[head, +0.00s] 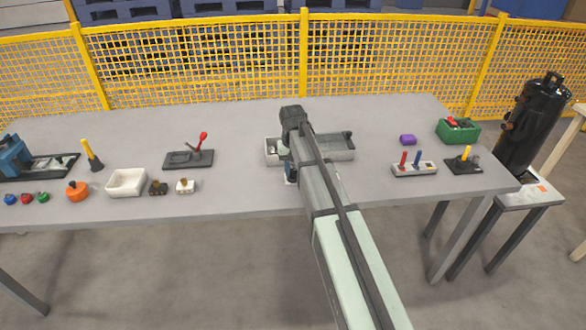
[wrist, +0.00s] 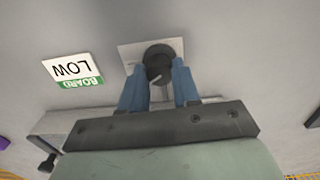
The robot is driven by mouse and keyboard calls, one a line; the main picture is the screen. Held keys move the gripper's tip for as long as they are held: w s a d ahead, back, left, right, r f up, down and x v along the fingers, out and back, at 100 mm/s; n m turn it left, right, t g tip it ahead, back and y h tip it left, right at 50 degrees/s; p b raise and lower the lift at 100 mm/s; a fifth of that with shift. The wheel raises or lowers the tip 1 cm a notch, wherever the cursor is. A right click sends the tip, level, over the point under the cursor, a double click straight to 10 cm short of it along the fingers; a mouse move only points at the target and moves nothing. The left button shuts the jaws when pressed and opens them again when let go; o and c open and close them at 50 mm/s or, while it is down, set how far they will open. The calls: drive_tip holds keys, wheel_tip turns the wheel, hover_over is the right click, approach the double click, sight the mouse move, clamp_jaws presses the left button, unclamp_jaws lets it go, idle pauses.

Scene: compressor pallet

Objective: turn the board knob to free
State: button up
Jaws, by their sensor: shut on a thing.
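The board knob (wrist: 159,57) is round and black and sits on a pale square plate (wrist: 127,52) in the wrist view. My gripper (wrist: 158,68) is shut on the knob, with one blue finger on each side of it. A pale mark shows faintly on the knob's near side, but its exact setting is hard to read.
A grey tray (head: 341,155) lies behind my arm. A lever base with a red handle (head: 203,136) and a white bin (head: 126,183) stand to the left. A switch box (head: 414,170), a purple block (head: 407,140) and a green crate (head: 458,135) stand to the right.

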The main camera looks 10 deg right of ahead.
sight(293, 171)
drive_tip(key=n, duration=0.6)
drive_tip(key=shift+n, duration=0.3)
drive_tip(key=n, duration=0.5)
drive_tip(key=shift+n, duration=0.4)
drive_tip(key=o, duration=1.1)
drive_tip(key=shift+c, duration=0.2)
drive_tip(key=shift+r, duration=0.15)
wheel_tip(293, 171, up, 14)
drive_tip(key=shift+f, duration=0.2)
drive_tip(key=shift+s, duration=0.1)
